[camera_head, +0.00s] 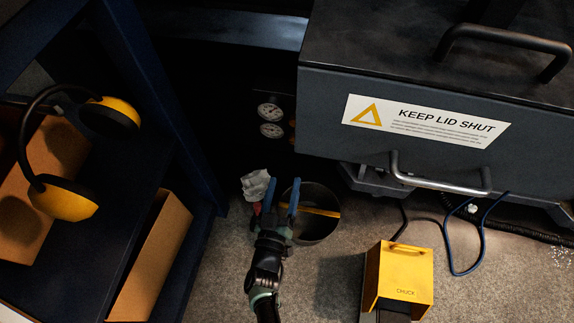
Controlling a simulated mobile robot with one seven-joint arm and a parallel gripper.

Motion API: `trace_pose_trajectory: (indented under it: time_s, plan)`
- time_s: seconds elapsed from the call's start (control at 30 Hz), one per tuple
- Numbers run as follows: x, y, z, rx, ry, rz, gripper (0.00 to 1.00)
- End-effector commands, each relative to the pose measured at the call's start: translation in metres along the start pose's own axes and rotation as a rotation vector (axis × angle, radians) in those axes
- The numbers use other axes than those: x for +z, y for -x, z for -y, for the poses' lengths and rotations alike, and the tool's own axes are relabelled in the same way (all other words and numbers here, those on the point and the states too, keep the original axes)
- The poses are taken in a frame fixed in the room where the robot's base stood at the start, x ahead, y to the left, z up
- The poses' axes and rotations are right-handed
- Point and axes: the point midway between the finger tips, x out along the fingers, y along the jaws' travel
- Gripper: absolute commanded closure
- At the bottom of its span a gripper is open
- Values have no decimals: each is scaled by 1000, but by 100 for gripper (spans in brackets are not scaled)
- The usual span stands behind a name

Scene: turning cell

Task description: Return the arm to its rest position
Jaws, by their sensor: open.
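My gripper (281,196) is at the lower middle of the view, with its two blue fingers apart and nothing seen between them. My arm reaches up to it from the bottom edge. The gripper overlaps the left side of a round dark bin (319,226) in the picture; I cannot tell its height above the bin. A yellow strip (322,211) shows inside the bin. A crumpled white thing (256,184) is just left of the fingers, with a small red part beneath it, partly hidden.
A grey cabinet marked KEEP LID SHUT (420,125) fills the upper right. A yellow CHUCK box (405,272) stands on the floor (330,270), with cables near it. A dark blue shelf (185,110) at left holds yellow earmuffs (62,199) and cardboard boxes (152,258). Gauges (270,112) show behind.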

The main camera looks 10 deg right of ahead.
Motion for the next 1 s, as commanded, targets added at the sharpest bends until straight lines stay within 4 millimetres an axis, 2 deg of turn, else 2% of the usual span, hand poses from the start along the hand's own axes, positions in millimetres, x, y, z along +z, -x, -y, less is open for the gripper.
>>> trace_pose_trajectory:
  time_s: [0.17,0.73,0.77,0.87,0.97,1.0]
  plan:
    - [0,7,0,0,1,0,31]
    - [-4,4,1,-1,-5,-5,31]
    - [-8,1,1,-4,-13,-11,31]
    - [-41,-17,6,-22,-62,-54,31]
    - [-99,-46,9,-55,-139,-128,31]
    - [-128,-58,9,-72,-173,-163,31]
